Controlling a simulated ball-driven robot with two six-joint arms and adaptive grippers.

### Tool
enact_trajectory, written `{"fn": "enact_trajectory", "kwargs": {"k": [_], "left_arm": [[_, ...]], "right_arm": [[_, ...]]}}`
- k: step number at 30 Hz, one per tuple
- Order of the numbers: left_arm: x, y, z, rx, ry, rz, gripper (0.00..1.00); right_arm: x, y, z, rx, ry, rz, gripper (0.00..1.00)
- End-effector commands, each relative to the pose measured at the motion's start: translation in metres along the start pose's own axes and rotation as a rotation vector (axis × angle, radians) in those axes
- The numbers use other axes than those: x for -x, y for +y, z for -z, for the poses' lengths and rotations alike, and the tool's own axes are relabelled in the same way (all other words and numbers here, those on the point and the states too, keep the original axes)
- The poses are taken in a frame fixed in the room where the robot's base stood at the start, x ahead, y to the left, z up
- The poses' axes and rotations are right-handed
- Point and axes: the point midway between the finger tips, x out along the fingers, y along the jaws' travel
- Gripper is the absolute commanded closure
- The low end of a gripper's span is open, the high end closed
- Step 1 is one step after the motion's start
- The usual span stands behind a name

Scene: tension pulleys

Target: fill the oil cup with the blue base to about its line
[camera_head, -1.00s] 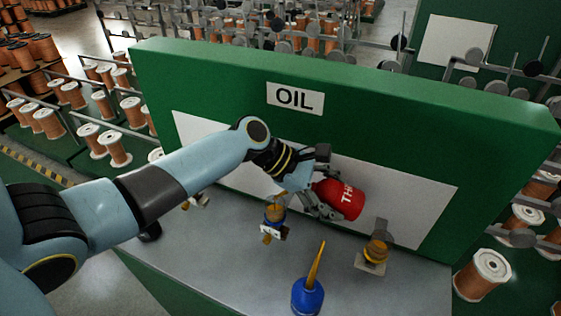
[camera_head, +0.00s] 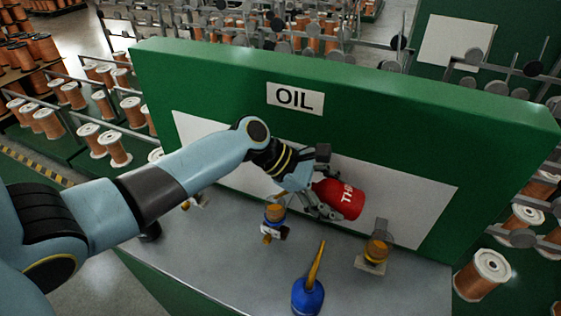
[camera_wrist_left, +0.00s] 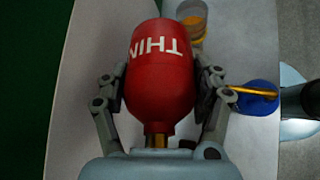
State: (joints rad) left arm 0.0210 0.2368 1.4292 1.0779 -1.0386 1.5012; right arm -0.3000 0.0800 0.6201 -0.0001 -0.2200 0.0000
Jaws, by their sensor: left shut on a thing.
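My left gripper (camera_head: 318,200) is shut on a red can with the white letters "THI" (camera_head: 342,200). The can lies tilted, its base to the right and its spout end towards the left, above and right of the oil cup with the blue base (camera_head: 274,222). That cup shows amber in its clear body; its line is too small to make out. In the left wrist view both fingers clasp the red can (camera_wrist_left: 160,75), with a brass neck at its lower end. My right gripper is not in view.
A blue oil can (camera_head: 308,297) with a long yellow spout stands at the front of the grey bench. Another amber cup (camera_head: 376,250) stands at right. A further cup (camera_head: 198,201) is partly hidden below my left arm. A green panel marked OIL (camera_head: 220,85) closes the back.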

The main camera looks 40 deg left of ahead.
Motion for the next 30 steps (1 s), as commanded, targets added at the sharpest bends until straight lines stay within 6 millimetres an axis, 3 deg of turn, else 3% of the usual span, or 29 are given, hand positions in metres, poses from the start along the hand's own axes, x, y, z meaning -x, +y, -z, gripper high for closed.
{"fn": "enact_trajectory", "kwargs": {"k": [30], "left_arm": [[0.008,0.0029,-0.005,0.007,-0.068,-0.021,0.83]], "right_arm": [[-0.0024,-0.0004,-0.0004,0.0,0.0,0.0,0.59]]}}
